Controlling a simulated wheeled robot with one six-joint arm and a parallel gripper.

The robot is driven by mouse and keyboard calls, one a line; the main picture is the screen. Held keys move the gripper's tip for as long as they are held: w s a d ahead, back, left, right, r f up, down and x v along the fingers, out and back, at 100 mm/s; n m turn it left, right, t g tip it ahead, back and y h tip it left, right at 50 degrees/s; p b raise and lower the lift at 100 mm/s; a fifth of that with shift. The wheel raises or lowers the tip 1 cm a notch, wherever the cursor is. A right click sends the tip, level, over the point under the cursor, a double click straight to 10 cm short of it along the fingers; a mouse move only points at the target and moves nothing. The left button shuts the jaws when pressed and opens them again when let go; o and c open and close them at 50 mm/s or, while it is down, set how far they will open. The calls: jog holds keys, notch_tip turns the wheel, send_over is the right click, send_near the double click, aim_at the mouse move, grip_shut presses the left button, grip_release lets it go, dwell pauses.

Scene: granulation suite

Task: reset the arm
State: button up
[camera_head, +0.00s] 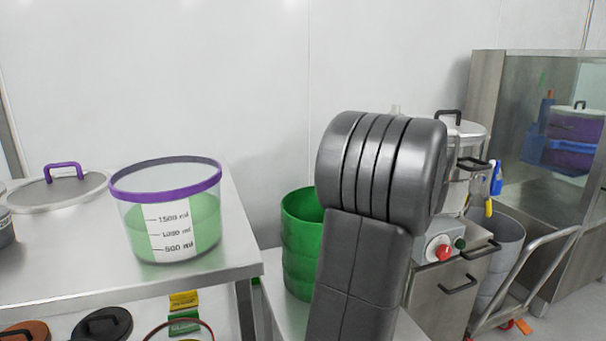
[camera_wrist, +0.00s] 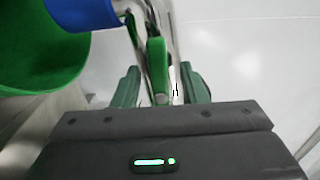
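In the wrist view my gripper (camera_wrist: 160,90) has two dark green fingers standing well apart, so it looks open. A thing with a green part (camera_wrist: 157,62) and metal bars shows in the gap between the fingers. Visible gaps lie on both sides of it, and I cannot tell how far beyond the fingertips it is. In the head view my grey arm rises in the middle of the picture. My gripper is hidden there behind the arm.
A green drum (camera_head: 300,245) stands just left of my arm. A steel table (camera_head: 75,262) at left bears a purple-rimmed clear tub (camera_head: 200,214) and a lid (camera_head: 60,190). Steel equipment (camera_head: 450,280) and a trolley (camera_head: 535,268) stand at right. A blue thing (camera_wrist: 85,14) shows in the wrist view.

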jog(key=shift+f, duration=0.1)
jog(key=p+v, duration=0.2)
jog(key=v, duration=1.2)
jog(key=x, duration=0.4)
jog(key=b+x, duration=0.1)
jog(key=x, duration=0.9)
jog(key=shift+w+r, duration=0.1)
jog(key=shift+r, duration=0.2)
jog(key=shift+r+m+p, duration=0.15)
jog(key=shift+m+p, duration=0.45)
jog(key=shift+p, duration=0.2)
jog(key=m+p, duration=0.5)
jog(key=p, duration=0.4)
jog(key=shift+d+r, duration=0.1)
jog(key=shift+r, duration=0.05)
jog(key=shift+m+p, duration=0.3)
jog(key=shift+p, duration=0.35)
jog(key=shift+f, duration=0.2)
